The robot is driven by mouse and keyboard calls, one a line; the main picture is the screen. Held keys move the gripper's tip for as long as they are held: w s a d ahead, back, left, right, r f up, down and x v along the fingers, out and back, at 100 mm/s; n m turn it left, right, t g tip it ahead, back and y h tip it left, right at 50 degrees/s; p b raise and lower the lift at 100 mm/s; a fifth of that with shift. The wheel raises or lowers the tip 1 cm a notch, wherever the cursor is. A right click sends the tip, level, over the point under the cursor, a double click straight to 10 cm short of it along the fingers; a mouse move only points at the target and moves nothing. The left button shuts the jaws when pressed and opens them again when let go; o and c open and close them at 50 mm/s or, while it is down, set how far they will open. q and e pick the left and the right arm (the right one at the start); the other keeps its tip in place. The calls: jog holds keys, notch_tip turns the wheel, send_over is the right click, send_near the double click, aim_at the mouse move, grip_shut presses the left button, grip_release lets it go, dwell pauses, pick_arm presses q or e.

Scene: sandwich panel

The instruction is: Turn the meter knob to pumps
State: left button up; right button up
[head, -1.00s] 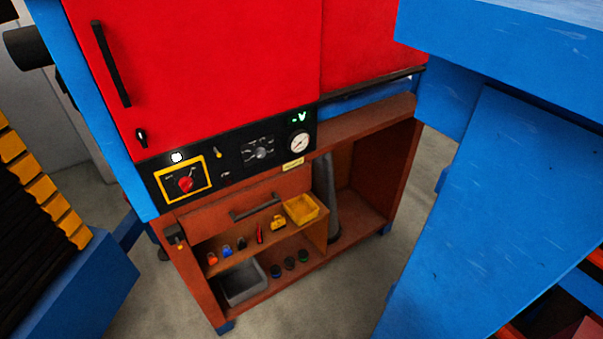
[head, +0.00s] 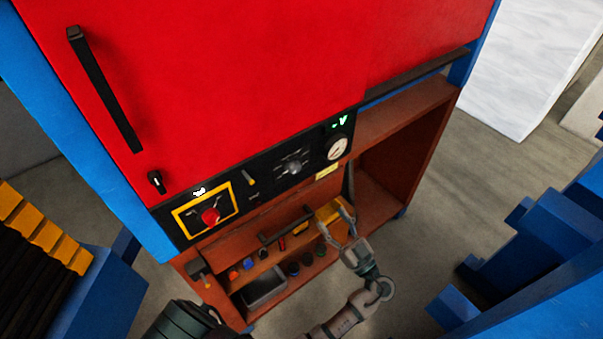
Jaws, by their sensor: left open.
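A dark control panel (head: 266,189) runs below the red cabinet door. A grey-and-black rotary knob (head: 293,167) sits in its middle right, beside a round white gauge (head: 337,149); this looks like the meter knob. Its labels and exact pointer direction are too small to read. A small green lit display (head: 340,123) shows above the gauge. My left gripper (head: 335,211) is open and empty, below and right of the knob and apart from it, in front of the lower shelf.
A red switch (head: 210,216) in a yellow frame sits at the panel's left end. A yellow bin (head: 329,212) lies behind my gripper on the brown shelf unit. A grey tray (head: 264,288) stands lower. Blue structures flank both sides; floor shows at right.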

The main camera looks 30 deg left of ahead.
aim_at(297, 171)
pick_arm(q)
jog(key=p+x, duration=0.6)
jog(key=x, duration=0.9)
jog(key=shift+a+f, duration=0.1)
jog(key=shift+f, duration=0.05)
jog(key=shift+w+a, duration=0.2)
jog(key=shift+a, duration=0.05)
jog(key=shift+w+a+p, duration=0.1)
jog(key=shift+a+p, duration=0.1)
jog(key=shift+p, duration=0.1)
jog(key=shift+a, duration=0.15)
jog(key=c, duration=1)
jog(key=shift+c, duration=0.7)
pick_arm(e)
notch_tip(297, 171, up, 7)
jog(key=shift+w+a, duration=0.4)
jog(key=shift+a, duration=0.05)
